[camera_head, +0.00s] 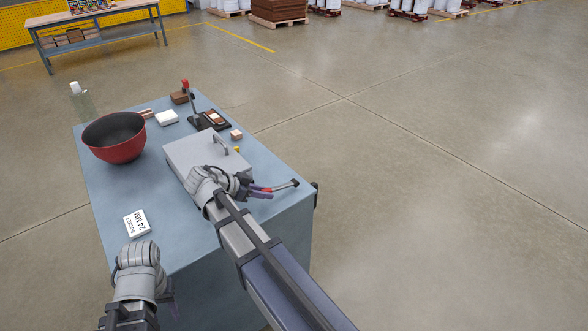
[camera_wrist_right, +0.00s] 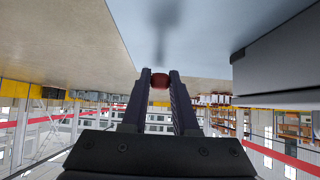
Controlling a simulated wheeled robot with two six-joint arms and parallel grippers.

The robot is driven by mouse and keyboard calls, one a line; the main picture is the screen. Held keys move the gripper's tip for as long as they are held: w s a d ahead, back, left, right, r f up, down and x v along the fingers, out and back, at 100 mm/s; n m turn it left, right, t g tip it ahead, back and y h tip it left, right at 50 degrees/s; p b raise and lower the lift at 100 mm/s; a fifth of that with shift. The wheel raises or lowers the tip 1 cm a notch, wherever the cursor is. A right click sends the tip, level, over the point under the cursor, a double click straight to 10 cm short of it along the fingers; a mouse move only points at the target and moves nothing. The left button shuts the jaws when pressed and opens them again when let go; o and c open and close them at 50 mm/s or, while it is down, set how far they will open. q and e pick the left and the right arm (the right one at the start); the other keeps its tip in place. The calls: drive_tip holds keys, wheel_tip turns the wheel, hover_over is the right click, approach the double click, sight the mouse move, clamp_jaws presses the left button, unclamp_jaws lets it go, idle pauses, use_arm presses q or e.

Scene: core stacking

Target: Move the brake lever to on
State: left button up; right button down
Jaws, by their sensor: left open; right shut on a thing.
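My right gripper (camera_head: 261,189) is at the right edge of the blue-grey table, shut on the red part of a lever-like rod (camera_head: 283,186). The grey rod runs right from the fingers to a dark end. In the right wrist view, a round reddish end (camera_wrist_right: 159,80) sits between the fingertips. A second lever with a red knob (camera_head: 185,84) stands upright on a dark base at the table's back. I cannot tell from the frames which one is named the brake lever. My left gripper (camera_head: 171,293) is open and empty at the table's front left, its fingers partly hidden.
A grey box lid with a handle (camera_head: 196,153) lies left of my right wrist. The floor to the right is clear.

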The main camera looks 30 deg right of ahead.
drive_tip(key=shift+a+f+b, duration=0.2)
drive_tip(key=shift+f+b, duration=0.8)
drive_tip(key=shift+b, duration=0.05)
drive_tip(key=c, duration=0.6)
unclamp_jaws()
drive_tip(key=shift+r, duration=0.1)
drive_tip(key=p+v, duration=0.4)
drive_tip(key=v, duration=0.2)
drive_tip(key=shift+a+r+p, duration=0.2)
drive_tip(key=shift+r+p, duration=0.2)
drive_tip(key=shift+s+a+r, duration=0.1)
drive_tip(key=shift+a+r, duration=0.1)
drive_tip(key=shift+a, duration=0.25)
